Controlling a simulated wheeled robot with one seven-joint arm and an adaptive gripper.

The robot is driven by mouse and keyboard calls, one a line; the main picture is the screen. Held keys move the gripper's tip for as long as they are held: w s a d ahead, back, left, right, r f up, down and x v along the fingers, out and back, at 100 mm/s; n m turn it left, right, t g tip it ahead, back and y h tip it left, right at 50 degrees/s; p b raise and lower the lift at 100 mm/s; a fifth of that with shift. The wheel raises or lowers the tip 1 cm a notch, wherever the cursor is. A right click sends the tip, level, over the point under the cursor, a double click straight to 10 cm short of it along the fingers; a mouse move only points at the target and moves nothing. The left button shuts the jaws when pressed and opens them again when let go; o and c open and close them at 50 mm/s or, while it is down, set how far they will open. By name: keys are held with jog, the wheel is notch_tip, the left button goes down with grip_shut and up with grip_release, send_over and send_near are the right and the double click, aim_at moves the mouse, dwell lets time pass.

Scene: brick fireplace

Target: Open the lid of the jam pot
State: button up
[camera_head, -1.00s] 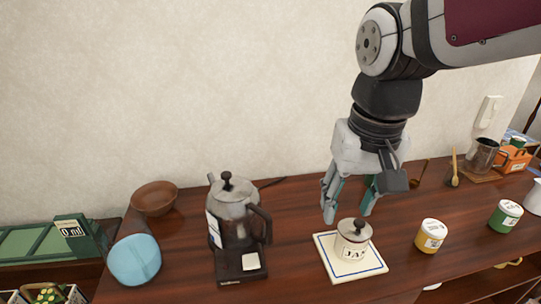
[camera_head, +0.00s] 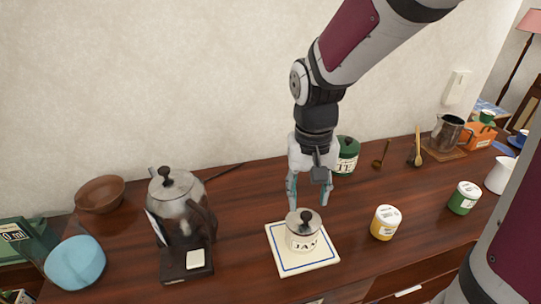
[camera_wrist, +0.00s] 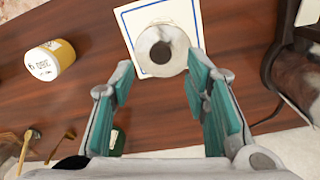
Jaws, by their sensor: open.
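The jam pot (camera_head: 303,237) is a cream pot with a JAM label, standing upright on a white tile with a blue border (camera_head: 322,258). Its grey metal lid (camera_head: 303,221) with a dark round knob (camera_head: 306,215) is on the pot. My gripper (camera_head: 309,203) points down, open and empty, just above and behind the pot, apart from the knob. In the wrist view, the lid's dark knob (camera_wrist: 160,53) shows beyond my gripper (camera_wrist: 160,85), roughly between the line of its fingers. The pot's back side is hidden in the head view.
A kettle (camera_head: 175,210) on a dark base stands left of the pot. A yellow-labelled jar (camera_head: 385,222) stands to the right, with a green jar (camera_head: 464,197) farther right. A green tea canister (camera_head: 347,155) stands behind my gripper. Bare wood lies between these.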

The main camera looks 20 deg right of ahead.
aim_at(306, 214)
jog(key=shift+f, duration=2.25)
grip_shut()
